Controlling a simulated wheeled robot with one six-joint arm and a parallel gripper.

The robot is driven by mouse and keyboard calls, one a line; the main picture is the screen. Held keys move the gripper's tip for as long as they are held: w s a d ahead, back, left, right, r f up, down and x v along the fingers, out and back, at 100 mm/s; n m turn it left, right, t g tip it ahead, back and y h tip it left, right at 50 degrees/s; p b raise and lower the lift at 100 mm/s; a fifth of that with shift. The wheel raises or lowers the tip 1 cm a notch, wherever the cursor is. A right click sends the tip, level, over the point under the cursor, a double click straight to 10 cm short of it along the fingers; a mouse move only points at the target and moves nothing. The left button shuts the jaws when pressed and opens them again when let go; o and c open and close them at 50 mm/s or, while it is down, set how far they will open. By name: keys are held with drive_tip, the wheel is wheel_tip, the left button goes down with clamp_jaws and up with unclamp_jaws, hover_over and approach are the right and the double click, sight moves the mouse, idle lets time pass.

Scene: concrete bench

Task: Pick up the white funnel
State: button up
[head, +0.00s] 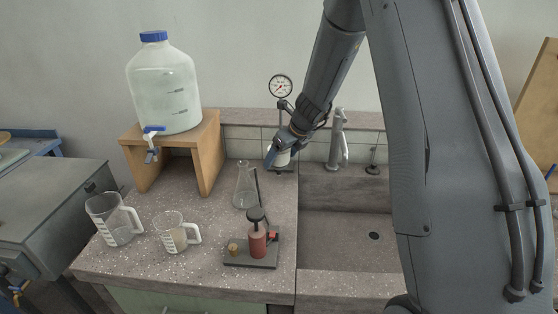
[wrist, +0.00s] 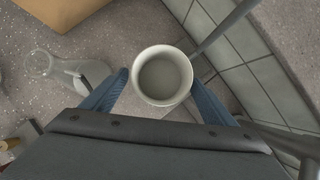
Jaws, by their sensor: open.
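The white funnel (wrist: 141,91) shows from above in the wrist view as a round white rim with a greyish inside; its lower part is hidden. In the head view the funnel (head: 282,158) is a small pale shape at the back of the bench, partly covered by my gripper (head: 276,150). In the wrist view my gripper (wrist: 160,84) is open, with one blue finger on the left and one on the right of the funnel. I cannot tell whether either finger touches it.
A gauge (head: 281,86) on a stand rises just behind the funnel, near the tiled wall. A glass flask (head: 245,190) stands in front and left, by a small pump (head: 258,245). A wooden stand (head: 209,160) is left; the sink (head: 340,235) and tap (head: 337,140) are right.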

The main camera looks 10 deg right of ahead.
drive_tip(key=shift+x, duration=1.35)
drive_tip(key=c, duration=1.2)
drive_tip(key=shift+o, duration=0.2)
